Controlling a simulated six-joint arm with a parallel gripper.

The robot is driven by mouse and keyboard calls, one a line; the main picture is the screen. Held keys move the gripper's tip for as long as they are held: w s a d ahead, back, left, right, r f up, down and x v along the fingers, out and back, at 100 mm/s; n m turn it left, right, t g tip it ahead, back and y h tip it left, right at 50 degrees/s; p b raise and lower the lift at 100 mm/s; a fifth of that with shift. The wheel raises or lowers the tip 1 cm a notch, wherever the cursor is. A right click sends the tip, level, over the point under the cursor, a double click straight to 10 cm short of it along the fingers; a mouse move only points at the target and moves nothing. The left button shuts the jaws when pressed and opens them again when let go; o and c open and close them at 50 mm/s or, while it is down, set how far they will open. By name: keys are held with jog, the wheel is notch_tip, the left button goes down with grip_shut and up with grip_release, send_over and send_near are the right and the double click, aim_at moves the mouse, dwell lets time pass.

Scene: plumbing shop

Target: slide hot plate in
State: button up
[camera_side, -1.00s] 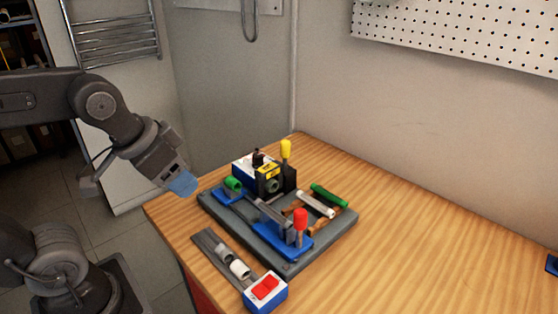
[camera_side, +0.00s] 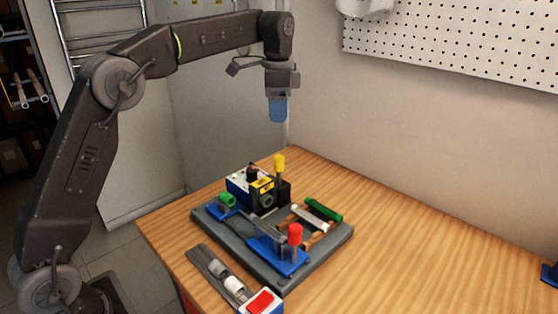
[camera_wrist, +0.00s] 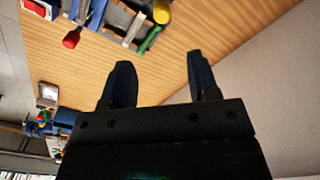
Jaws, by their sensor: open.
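A grey base plate (camera_side: 322,250) on the bench carries a rig. At its back stands a blue and white box (camera_side: 238,188) with a black knob, beside a black block (camera_side: 284,192) with a yellow label and a yellow-topped handle (camera_side: 279,163). I cannot tell which part is the hot plate. A blue carriage with a red-topped handle (camera_side: 295,234) sits at the front. My gripper (camera_side: 278,112) is open and empty, pointing down high above the rig. In the wrist view its two fingers (camera_wrist: 160,75) are apart; the red handle (camera_wrist: 71,40) and yellow handle (camera_wrist: 161,12) show beyond them.
A green cylinder (camera_side: 324,209) and a white one (camera_side: 309,217) lie on the rig's right side. A grey strip holding white pieces (camera_side: 218,268) and a box with a red switch (camera_side: 260,302) lie in front. The bench's right side (camera_side: 430,270) is mostly clear. A pegboard (camera_side: 460,50) hangs behind.

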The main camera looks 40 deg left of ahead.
aim_at(279, 156)
jog(key=f, duration=1.4)
jog(key=shift+w, duration=0.2)
jog(key=shift+c, duration=0.2)
grip_shut()
